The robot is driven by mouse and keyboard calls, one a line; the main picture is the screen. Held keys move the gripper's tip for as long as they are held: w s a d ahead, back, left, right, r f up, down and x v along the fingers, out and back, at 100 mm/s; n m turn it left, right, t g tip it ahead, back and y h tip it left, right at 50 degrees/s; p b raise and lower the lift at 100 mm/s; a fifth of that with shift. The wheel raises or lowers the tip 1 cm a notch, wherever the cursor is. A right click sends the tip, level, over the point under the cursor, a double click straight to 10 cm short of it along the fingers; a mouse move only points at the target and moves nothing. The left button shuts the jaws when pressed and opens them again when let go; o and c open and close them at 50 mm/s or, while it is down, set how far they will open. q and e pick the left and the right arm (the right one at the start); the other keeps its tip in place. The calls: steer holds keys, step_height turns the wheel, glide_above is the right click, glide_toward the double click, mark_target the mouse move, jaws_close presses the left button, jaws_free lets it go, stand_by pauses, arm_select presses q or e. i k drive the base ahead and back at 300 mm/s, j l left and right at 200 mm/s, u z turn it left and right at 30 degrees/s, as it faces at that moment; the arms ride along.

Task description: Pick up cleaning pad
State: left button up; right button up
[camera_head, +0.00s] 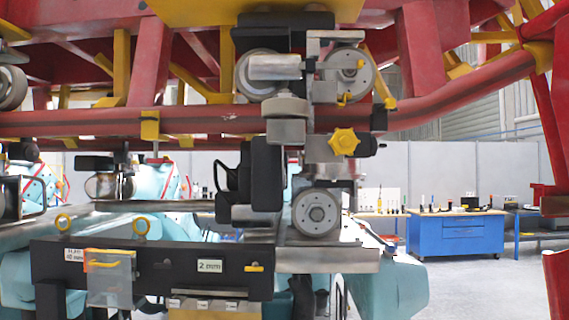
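I cannot single out a cleaning pad with certainty. A black block with a curved handle (262,175) stands upright beside the wheel assembly, above the black tray; what it is I cannot tell. The black tray (150,262) crosses the lower left, with a "2 mm" label and a translucent grey piece with an orange top edge (108,276) on its front. Neither of my grippers can be made out in this view.
A red track rail (200,121) runs across the upper view. Metal wheels (316,211) hang below it, close to the tray. Teal bodies (395,285) lie behind and below. A blue workbench (456,234) with small items stands at the back right, with open floor around it.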

mark_target(389, 251)
steer(key=i+l+u, duration=0.2)
steer(key=l, duration=0.65)
steer(key=l+u, duration=0.2)
steer(key=l, duration=0.6)
